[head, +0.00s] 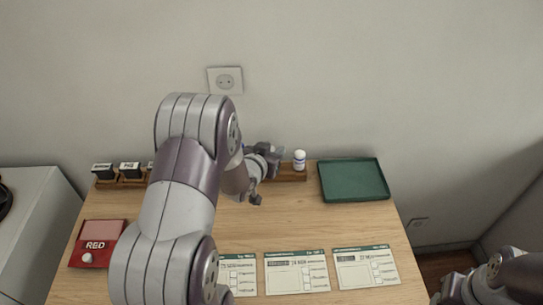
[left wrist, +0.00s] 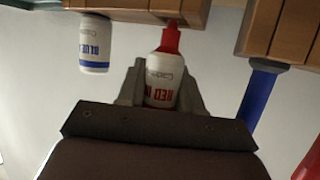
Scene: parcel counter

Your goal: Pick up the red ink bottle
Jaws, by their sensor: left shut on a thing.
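The red ink bottle (left wrist: 163,85) is a small white bottle with red lettering and a red tip, seen in the left wrist view. My left gripper (head: 272,153) is shut on it, one finger on each side, at the rack along the back of the table. In the head view the held bottle is hidden by my arm and gripper. I cannot tell whether the bottle is clear of the rack. My right gripper (head: 450,289) is partly visible at the lower right; its jaw state is unclear.
A white bottle with blue lettering (left wrist: 95,45) stands close beside the held one. The wooden rack (head: 292,176) also holds stamps (head: 130,168) at the left. A green tray (head: 353,181), a red ink pad (head: 97,243) and three forms (head: 297,272) lie on the table.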

